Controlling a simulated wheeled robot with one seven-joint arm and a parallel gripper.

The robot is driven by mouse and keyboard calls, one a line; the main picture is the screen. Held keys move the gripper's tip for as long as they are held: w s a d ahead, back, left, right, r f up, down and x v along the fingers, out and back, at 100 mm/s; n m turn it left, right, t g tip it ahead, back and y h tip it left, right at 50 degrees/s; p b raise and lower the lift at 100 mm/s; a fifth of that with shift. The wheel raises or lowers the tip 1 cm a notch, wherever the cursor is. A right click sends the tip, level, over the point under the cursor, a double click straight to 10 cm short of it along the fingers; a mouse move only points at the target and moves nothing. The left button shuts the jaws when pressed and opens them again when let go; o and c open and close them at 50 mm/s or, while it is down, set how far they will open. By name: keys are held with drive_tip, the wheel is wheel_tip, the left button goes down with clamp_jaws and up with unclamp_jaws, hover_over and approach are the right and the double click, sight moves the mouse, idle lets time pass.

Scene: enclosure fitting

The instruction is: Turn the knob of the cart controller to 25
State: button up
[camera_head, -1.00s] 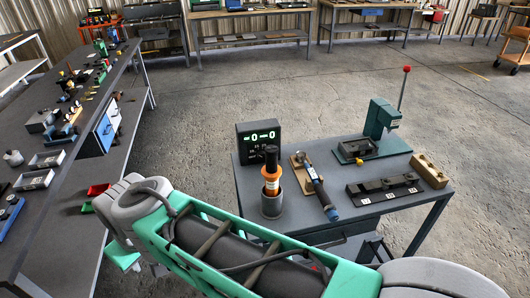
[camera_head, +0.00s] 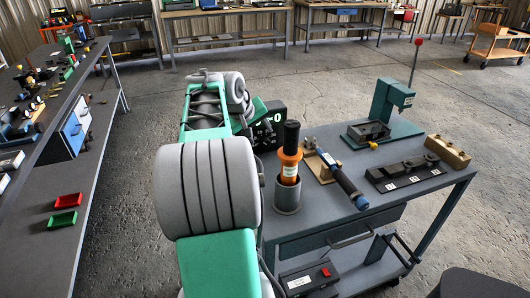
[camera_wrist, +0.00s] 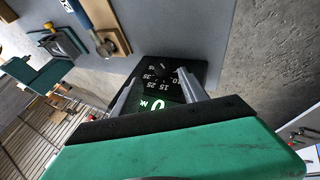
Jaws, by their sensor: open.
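The cart controller (camera_head: 270,125) is a dark box with green lit digits at the back left of the cart's top. My arm hides its left part in the head view. In the wrist view the controller (camera_wrist: 150,97) shows a lit 0 and a printed scale with 10, 15, 25 and 35. Its dark knob (camera_wrist: 163,67) shows a white mark; I cannot tell which number it points at. My gripper (camera_wrist: 163,74) is open, its two fingers on either side of the controller in the picture. I cannot tell whether they touch it.
On the cart (camera_head: 325,222), an orange-and-black tool (camera_head: 289,160) stands in a grey cup near the controller. A green press (camera_head: 385,108) stands at the back right. A long workbench (camera_head: 40,225) is at the left.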

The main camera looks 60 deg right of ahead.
sight(264, 141)
drive_tip(key=x, duration=0.7)
drive_tip(key=shift+w+d+f, duration=0.1)
drive_tip(key=shift+w+f, duration=0.05)
drive_tip(key=shift+f, duration=0.05)
drive_tip(key=shift+c, duration=0.2)
clamp_jaws()
